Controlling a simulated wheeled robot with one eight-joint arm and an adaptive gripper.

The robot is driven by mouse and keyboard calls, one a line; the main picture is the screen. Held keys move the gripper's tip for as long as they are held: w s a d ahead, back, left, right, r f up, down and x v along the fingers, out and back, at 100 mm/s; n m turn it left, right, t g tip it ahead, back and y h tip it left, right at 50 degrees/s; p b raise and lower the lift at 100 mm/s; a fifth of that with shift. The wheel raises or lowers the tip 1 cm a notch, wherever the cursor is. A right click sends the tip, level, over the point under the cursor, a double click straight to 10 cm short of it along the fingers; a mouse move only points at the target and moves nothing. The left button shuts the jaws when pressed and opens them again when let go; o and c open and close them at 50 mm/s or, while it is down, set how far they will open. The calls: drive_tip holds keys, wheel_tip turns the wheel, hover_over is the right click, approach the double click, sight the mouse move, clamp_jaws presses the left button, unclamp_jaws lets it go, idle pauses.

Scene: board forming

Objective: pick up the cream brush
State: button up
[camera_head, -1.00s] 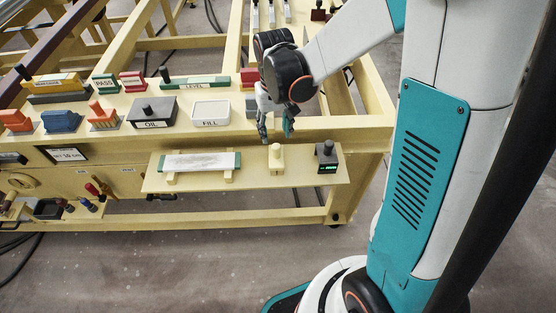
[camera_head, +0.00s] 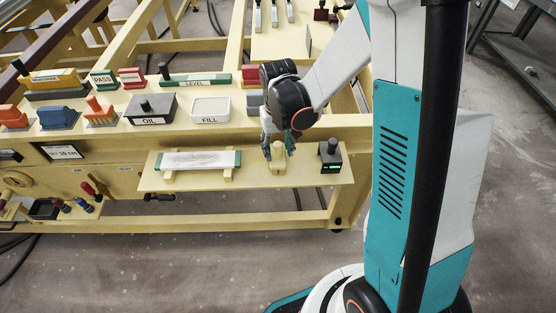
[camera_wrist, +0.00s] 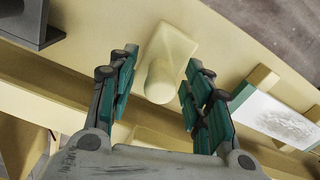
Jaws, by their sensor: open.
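The cream brush (camera_head: 278,163) stands on the low cream shelf (camera_head: 254,178), with a round knob on a rectangular block. In the wrist view the brush (camera_wrist: 166,62) lies between my gripper's open fingers, its knob toward the palm and its block beyond the fingertips. My gripper (camera_head: 279,150) is open just above the brush in the head view; in the wrist view my gripper (camera_wrist: 160,85) shows a gap on each side of the knob. The head view does not show clearly whether the fingers touch it.
A black device with a green display (camera_head: 330,156) stands right of the brush. A white board with teal ends (camera_head: 198,160) lies on two supports to the left. The bench above holds the OIL box (camera_head: 150,109) and the FILL tray (camera_head: 210,108).

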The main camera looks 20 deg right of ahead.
clamp_jaws()
drive_tip(key=shift+r, duration=0.15)
wheel_tip(320, 180, up, 20)
drive_tip(key=p, duration=0.6)
drive_tip(key=shift+p, duration=0.4)
